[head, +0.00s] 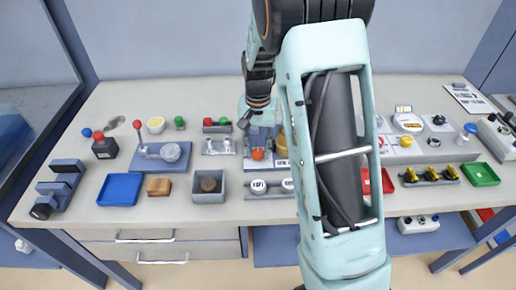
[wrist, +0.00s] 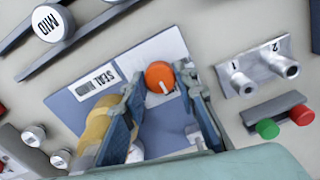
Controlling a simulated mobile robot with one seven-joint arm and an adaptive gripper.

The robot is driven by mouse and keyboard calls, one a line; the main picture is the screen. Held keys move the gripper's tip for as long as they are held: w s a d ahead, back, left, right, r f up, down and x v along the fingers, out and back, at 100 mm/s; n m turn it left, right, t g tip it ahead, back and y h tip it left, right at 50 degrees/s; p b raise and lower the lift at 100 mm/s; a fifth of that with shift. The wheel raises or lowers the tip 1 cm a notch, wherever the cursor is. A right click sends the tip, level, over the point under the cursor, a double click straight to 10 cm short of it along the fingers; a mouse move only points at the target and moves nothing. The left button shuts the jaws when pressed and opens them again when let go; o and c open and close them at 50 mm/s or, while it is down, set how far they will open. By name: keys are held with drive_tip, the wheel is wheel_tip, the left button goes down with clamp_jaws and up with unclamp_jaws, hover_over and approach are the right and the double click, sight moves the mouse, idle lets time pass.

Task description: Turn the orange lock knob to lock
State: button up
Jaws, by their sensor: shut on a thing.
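The orange lock knob (wrist: 159,75) is round, with a white pointer line, and sits on a blue and grey panel (wrist: 68,108). In the wrist view, my gripper (wrist: 160,80) has one finger on each side of it and is shut on it. The line points down toward my palm in that view. A label reading "SEAL" (wrist: 98,82) lies beside the knob. In the head view the orange knob (head: 258,154) shows below my wrist, left of my forearm. The fingertips are hard to make out there.
A yellow cylinder (wrist: 97,128) stands close beside one finger. A two-port fitting marked 1 and 2 (wrist: 262,68) and a block with red and green buttons (wrist: 280,120) are on the other side. In the head view, a grey box (head: 208,199) and blue tray (head: 119,202) stand left.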

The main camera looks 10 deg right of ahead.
sight(258, 152)
drive_tip(key=o, duration=1.1)
drive_tip(key=shift+o, duration=0.2)
drive_tip(key=shift+r, duration=0.1)
wheel_tip(258, 152, up, 12)
